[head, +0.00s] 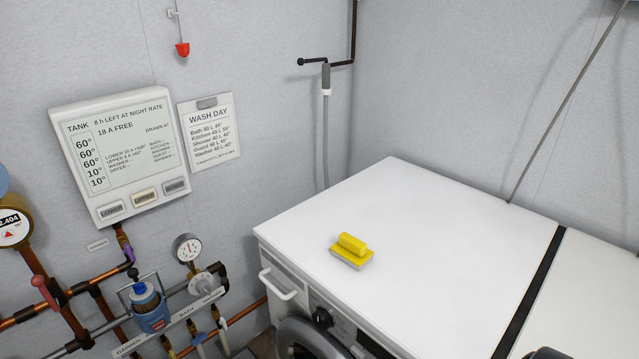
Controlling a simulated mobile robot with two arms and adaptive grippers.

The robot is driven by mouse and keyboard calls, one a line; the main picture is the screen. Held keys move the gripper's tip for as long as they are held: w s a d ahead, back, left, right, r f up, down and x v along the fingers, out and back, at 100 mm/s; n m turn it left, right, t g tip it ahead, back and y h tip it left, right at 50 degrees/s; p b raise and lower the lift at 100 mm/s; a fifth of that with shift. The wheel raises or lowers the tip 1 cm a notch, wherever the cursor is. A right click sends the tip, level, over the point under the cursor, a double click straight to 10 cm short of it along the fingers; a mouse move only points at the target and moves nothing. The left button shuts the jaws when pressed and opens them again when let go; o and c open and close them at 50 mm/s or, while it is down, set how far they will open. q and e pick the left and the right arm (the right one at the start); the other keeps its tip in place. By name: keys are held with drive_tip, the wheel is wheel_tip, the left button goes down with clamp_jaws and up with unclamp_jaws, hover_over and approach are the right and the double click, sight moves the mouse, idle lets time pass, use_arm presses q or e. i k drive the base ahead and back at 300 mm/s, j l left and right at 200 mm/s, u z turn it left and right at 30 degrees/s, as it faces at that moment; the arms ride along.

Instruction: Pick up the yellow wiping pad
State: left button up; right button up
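The yellow wiping pad (352,246) lies on the white top of the washing machine (430,220), near its front left edge. It has a raised yellow grip on a yellow plate, with a grey layer underneath. Nothing touches it from above or the sides.
A second white appliance (585,300) stands to the right, past a dark gap (530,290). Pipes, a pressure gauge (187,248) and a blue container (150,308) are on the left wall. A grey hose (326,130) hangs behind the machine. The machine's top is otherwise clear.

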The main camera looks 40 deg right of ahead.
sight(353, 253)
drive_tip(key=z, duration=1.35)
